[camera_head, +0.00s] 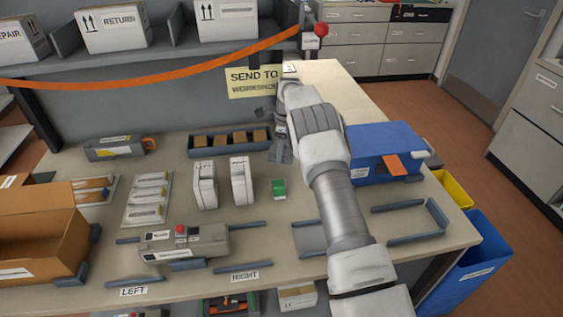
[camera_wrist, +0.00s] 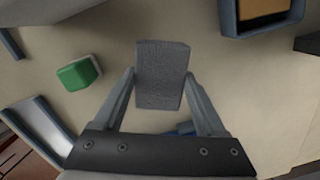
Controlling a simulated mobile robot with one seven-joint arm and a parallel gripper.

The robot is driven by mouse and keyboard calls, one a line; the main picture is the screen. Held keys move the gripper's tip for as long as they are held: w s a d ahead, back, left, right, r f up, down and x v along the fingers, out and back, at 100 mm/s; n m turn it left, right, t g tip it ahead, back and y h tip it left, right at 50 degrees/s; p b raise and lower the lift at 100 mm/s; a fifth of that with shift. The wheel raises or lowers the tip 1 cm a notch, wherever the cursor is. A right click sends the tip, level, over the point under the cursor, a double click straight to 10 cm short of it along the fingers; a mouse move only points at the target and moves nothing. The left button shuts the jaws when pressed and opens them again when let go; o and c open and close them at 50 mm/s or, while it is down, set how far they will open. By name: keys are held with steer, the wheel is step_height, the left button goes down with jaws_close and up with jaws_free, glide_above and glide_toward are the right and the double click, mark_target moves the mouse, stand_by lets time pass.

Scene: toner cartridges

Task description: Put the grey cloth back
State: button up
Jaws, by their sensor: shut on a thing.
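The grey cloth (camera_wrist: 162,62) is a folded, textured grey pad. In the wrist view it stands between the two fingers of my gripper (camera_wrist: 161,82), which is shut on it from both sides. Bare table shows around it. In the head view my gripper (camera_head: 281,136) is over the back middle of the table, just right of the tray of brown blocks, with the grey cloth (camera_head: 281,152) at its tip. My arm partly hides this area. I cannot tell how high the cloth is above the table.
A green-and-white block (camera_head: 279,189) lies in front of the cloth; the wrist view shows it at left (camera_wrist: 78,75). The dark tray of brown blocks (camera_head: 205,153) stands to the left, a blue box (camera_head: 375,137) to the right. White cartridges (camera_head: 204,187) stand left of the green block.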

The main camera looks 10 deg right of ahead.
steer(key=shift+f+b, duration=0.95)
steer(key=shift+f, duration=1.3)
steer(key=shift+f, duration=0.15)
steer(key=o, duration=1.2)
steer(key=shift+o, duration=0.2)
